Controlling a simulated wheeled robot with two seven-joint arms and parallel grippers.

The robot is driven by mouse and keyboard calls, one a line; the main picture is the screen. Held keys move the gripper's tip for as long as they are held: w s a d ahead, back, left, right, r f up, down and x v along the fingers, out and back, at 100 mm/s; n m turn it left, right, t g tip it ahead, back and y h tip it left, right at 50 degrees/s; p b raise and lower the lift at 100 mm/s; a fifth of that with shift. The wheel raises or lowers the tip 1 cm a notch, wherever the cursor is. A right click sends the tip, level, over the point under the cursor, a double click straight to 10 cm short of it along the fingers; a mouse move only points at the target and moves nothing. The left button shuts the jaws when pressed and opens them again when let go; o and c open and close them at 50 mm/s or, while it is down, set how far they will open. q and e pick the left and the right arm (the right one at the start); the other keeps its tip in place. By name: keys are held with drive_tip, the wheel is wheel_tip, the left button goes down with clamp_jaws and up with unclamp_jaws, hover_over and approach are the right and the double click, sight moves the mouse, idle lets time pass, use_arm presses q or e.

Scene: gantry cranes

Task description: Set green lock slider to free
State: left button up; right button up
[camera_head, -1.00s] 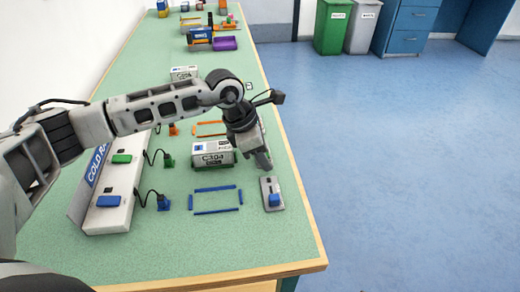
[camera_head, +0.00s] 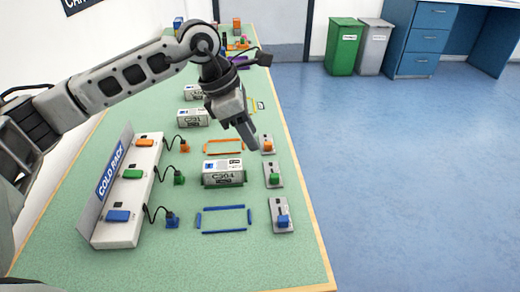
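The green lock slider (camera_head: 274,178) is a green knob on a small grey plate near the table's right edge. Its knob sits toward the near half of the plate. It lies right of a white box marked C204 (camera_head: 222,180), between an orange slider (camera_head: 267,146) and a blue slider (camera_head: 283,219). My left gripper (camera_head: 251,139) points down just left of the orange slider, beyond the green one, and seems apart from both. I see its fingers side-on as one dark strip, so their opening is unclear. My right gripper is not in view.
A white cold rack (camera_head: 117,233) with orange, green and blue blocks stands on the left, with cabled plugs beside it. Orange and blue frame outlines (camera_head: 224,232) mark the green table. More white boxes stand farther back. Open floor lies right of the table.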

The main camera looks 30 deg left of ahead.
use_arm(q)
drive_tip(key=shift+v, duration=1.2)
